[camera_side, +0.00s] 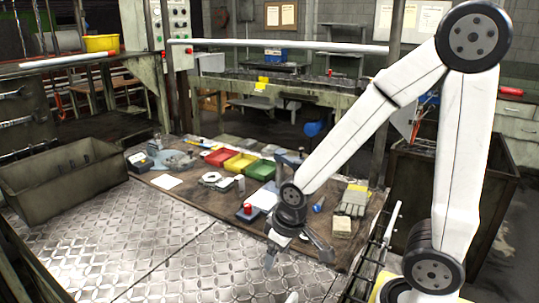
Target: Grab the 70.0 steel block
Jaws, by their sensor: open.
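My gripper (298,254) hangs at the end of my white arm, fingers pointing down and spread wide. It is open, with nothing seen between the fingers, over the front edge of the wooden workbench (190,198) and the patterned metal floor. I cannot tell which thing is the 70.0 steel block; no marking can be read. A small pale block (342,228) sits on the bench to the right of my gripper. The gripper and arm hide part of the bench.
Red (221,157), yellow (240,164) and green (261,170) bins stand along the bench's back. A red-topped item (248,209), gloves (352,201) and a white sheet (166,181) lie on it. A large metal bin (60,190) stands left. The metal floor (130,245) in front is clear.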

